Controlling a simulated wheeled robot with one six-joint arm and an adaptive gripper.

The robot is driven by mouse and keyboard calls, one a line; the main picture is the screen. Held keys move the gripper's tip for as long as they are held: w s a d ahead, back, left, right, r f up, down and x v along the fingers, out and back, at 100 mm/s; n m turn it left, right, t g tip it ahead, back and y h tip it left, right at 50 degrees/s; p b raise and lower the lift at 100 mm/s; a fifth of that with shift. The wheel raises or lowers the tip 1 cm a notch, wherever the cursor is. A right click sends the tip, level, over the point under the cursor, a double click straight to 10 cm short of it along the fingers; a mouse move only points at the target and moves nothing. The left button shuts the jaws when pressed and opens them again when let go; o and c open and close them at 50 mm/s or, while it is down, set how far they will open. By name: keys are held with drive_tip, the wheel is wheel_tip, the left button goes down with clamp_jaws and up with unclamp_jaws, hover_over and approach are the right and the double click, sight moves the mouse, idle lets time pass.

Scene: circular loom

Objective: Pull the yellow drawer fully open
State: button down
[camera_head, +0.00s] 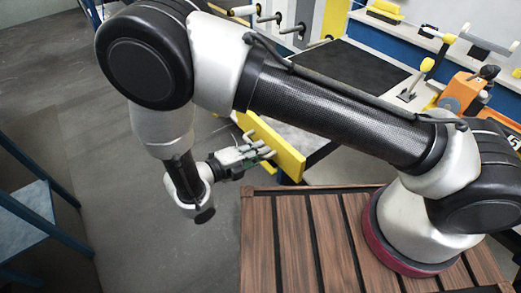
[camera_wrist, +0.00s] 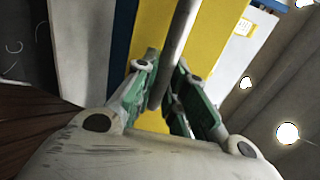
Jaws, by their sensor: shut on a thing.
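The yellow drawer (camera_head: 288,158) shows its front panel below my arm in the head view, partly covered by the arm and gripper. Its yellow front (camera_wrist: 215,35) fills the upper middle of the wrist view. A grey bar handle (camera_wrist: 180,28) runs along that front. My gripper (camera_head: 264,152) is at the drawer front in the head view. In the wrist view my gripper's green-sided fingers (camera_wrist: 165,78) stand on both sides of the handle and are shut on it. How far out the drawer stands is hard to tell, as my arm hides much of it.
A black mat (camera_head: 365,75) lies behind my arm. An orange device (camera_head: 460,92) and yellow-handled tools stand at the right. Rods (camera_head: 270,18) stick out from a panel at the top. A blue-framed table (camera_head: 30,215) is at the left, with open grey floor (camera_head: 110,150) between.

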drive_tip(key=shift+s+d+f, duration=0.1)
drive_tip(key=shift+s+f, duration=0.1)
drive_tip(key=shift+s, duration=0.1)
drive_tip(key=c, duration=1.5)
unclamp_jaws()
drive_tip(key=shift+s+r, duration=0.1)
drive_tip(key=shift+s, duration=0.05)
drive_tip(key=shift+o, duration=0.2)
drive_tip(key=v, duration=1.2)
